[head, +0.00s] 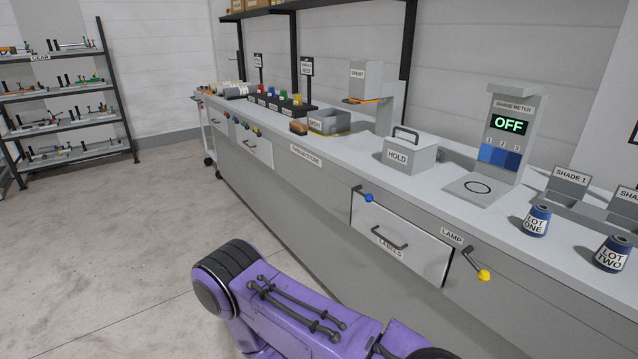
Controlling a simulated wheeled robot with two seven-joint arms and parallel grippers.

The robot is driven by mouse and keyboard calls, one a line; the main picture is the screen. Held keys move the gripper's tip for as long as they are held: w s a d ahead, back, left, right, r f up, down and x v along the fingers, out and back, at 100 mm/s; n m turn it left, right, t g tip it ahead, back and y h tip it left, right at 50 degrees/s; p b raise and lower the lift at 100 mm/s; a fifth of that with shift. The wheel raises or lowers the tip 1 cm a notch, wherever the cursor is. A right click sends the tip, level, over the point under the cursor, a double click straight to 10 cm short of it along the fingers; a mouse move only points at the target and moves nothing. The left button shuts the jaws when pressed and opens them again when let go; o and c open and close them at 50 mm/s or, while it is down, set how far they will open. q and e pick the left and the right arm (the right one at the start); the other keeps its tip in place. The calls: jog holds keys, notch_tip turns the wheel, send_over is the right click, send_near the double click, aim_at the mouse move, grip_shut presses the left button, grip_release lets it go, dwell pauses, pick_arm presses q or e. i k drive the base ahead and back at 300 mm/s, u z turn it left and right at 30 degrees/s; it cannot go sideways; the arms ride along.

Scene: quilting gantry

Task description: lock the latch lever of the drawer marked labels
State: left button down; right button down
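The drawer marked LABELS (418,245) has a pale front with a dark bar handle (388,238) and sits in the front of the long grey bench. A short lever with a blue knob (368,197) is at the drawer's upper left corner. Its arm slants down to the right from a pivot near the bench top's edge. The drawer looks shut or nearly so; I cannot tell whether its front is fully flush. A purple arm of mine crosses the bottom of the head view, below and left of the drawer. Neither gripper shows.
A yellow-knobbed lever (483,274) marked LAMP is right of the drawer. On the bench top (345,160) stand a HOLD box (409,154), a shade meter (512,130) reading OFF and two blue LOT cones (537,221). The floor (110,240) at left is clear, with a shelf rack (65,110) behind.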

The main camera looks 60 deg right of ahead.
aim_at(369, 197)
jog(key=z, duration=0.1)
jog(key=i, duration=0.9)
jog(key=z, duration=1.15)
jog(key=i, duration=0.8)
jog(key=z, duration=0.85)
